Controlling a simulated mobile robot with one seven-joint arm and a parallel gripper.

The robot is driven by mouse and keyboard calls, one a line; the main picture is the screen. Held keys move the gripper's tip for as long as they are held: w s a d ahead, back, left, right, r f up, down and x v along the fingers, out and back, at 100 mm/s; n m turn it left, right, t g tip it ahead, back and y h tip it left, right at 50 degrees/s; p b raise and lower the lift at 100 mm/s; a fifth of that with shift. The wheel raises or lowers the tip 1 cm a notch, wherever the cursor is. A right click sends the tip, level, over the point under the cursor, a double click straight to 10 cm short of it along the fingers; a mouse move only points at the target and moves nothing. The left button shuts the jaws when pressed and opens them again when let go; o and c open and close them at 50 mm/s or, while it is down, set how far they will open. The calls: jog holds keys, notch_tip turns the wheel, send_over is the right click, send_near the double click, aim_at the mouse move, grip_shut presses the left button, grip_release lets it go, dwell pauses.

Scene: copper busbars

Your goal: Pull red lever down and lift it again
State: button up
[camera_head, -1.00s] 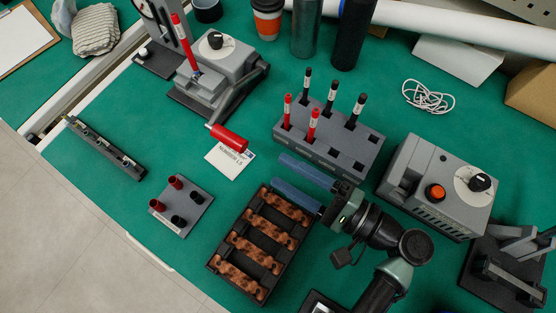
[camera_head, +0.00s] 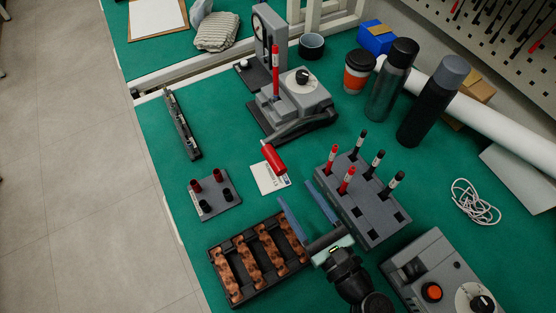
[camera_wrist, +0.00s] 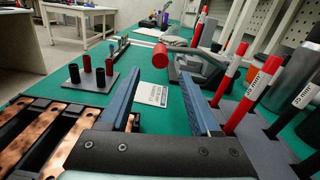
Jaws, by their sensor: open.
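The red lever handle (camera_head: 274,158) is a red cylinder on the end of a dark arm at the front of a grey press-like machine (camera_head: 305,97). In the wrist view the red handle (camera_wrist: 160,56) shows ahead, beyond my fingertips and between them. My gripper (camera_head: 298,192) has two long blue fingers, apart and empty. It is above the green table, between the busbar tray and the pen block, with the fingers pointing toward the lever. A red probe (camera_head: 275,70) stands upright in the machine.
A black tray of copper busbars (camera_head: 214,247) lies left of my gripper. A grey block with red and black probes (camera_head: 358,228) stands close on the right. A small plate with red and black posts (camera_head: 229,208) and a printed card (camera_head: 262,179) lie near the lever.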

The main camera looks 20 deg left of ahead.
aim_at(275, 163)
jog(key=x, duration=1)
jog(key=shift+d, duration=0.1)
grip_shut()
dwell(1.1)
